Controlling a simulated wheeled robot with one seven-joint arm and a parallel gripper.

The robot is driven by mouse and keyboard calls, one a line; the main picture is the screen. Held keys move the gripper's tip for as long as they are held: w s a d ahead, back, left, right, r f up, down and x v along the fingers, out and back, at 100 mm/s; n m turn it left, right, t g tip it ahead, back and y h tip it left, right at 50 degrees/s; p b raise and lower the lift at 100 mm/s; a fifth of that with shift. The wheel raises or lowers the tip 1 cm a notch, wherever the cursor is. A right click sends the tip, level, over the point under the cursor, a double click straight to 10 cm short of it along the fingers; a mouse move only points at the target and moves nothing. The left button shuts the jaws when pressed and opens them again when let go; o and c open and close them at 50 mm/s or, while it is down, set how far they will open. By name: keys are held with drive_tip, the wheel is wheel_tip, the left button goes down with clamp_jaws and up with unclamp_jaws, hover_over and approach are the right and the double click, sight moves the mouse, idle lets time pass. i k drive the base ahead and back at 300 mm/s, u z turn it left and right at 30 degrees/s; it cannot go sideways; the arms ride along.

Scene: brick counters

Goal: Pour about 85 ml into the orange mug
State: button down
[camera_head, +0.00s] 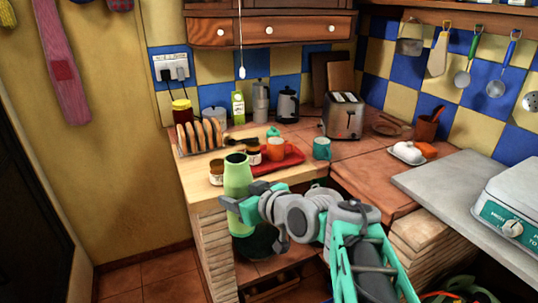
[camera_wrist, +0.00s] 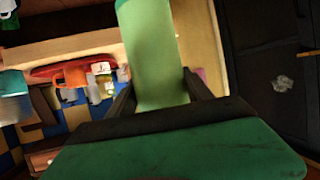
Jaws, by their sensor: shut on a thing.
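A tall light-green bottle (camera_head: 238,180) is between the fingers of my gripper (camera_head: 243,205), which is shut on its middle. It stands about upright in the air by the wooden counter's front edge, and its contents are hidden. In the wrist view the green bottle (camera_wrist: 152,60) fills the space between the fingers. The orange mug (camera_head: 276,149) stands upright on a red tray (camera_head: 292,161), behind and to the right of the bottle in the head view. The wrist view also shows the orange mug (camera_wrist: 75,73) at left. The inside of the mug cannot be made out.
Small jars (camera_head: 216,172) stand beside the bottle's top and the tray. A toast rack (camera_head: 201,137) is behind them. A teal mug (camera_head: 321,148) is right of the tray, near a toaster (camera_head: 343,115). A grey counter (camera_head: 450,190) with scales is at right.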

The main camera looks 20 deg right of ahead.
sight(275, 146)
drive_tip(key=z, duration=0.45)
drive_tip(key=k, duration=1.15)
drive_tip(key=u, duration=0.6)
drive_tip(key=i, duration=1.45)
drive_tip(key=z, duration=0.15)
